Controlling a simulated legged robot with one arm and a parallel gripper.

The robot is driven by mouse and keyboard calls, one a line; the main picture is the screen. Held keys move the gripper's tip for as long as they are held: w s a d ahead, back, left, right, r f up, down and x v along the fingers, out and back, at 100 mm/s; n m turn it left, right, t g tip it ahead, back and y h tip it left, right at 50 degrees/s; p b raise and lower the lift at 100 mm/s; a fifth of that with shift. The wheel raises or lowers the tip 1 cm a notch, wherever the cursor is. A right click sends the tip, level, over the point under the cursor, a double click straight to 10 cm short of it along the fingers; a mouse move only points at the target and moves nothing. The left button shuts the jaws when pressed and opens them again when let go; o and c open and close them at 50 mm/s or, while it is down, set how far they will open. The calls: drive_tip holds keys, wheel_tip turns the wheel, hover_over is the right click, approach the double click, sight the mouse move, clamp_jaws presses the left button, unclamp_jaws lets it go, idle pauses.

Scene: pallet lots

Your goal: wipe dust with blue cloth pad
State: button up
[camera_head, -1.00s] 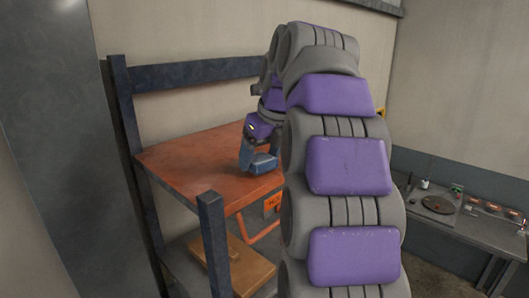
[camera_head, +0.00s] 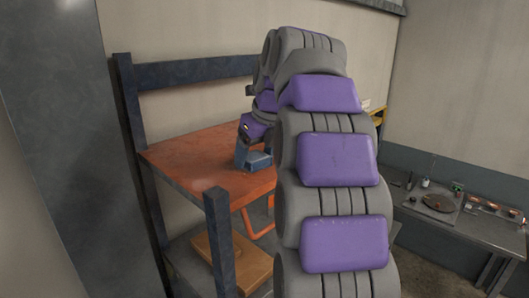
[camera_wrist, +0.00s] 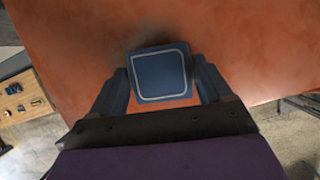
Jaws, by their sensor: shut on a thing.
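My gripper (camera_head: 252,160) is over the orange shelf top (camera_head: 190,155) in the head view, with its blue fingers pointing down. In the wrist view my gripper (camera_wrist: 163,90) is shut on the blue cloth pad (camera_wrist: 160,74), a square with a pale outline, held between the two fingers. The pad is low at the orange surface; whether it presses on it I cannot tell. A dark dusty smudge (camera_wrist: 118,60) lies on the surface around and beyond the pad in the wrist view. My arm hides the right part of the shelf in the head view.
A dark post (camera_head: 222,240) stands at the shelf's front corner, and a dark rail (camera_head: 190,72) runs along its back. A wooden board (camera_head: 230,255) lies on the lower level. A grey bench (camera_head: 470,228) with small items stands at the right.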

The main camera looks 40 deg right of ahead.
drive_tip(key=shift+w+a, duration=0.25)
drive_tip(key=shift+w, duration=0.25)
drive_tip(key=shift+w+a, duration=0.2)
drive_tip(key=shift+w, duration=0.3)
drive_tip(key=shift+w+d, duration=0.5)
drive_tip(key=shift+w, duration=0.15)
drive_tip(key=shift+w+d+f, duration=0.1)
drive_tip(key=shift+w, duration=0.95)
drive_tip(key=shift+w+a, duration=0.3)
drive_tip(key=shift+a, duration=0.3)
drive_tip(key=shift+s+d+b, duration=0.2)
drive_tip(key=shift+s, duration=0.5)
drive_tip(key=shift+s+d+b, duration=0.15)
drive_tip(key=shift+s, duration=0.55)
drive_tip(key=shift+s+d+f, duration=0.1)
drive_tip(key=shift+s+f, duration=0.05)
drive_tip(key=shift+s, duration=0.5)
drive_tip(key=shift+s, duration=0.15)
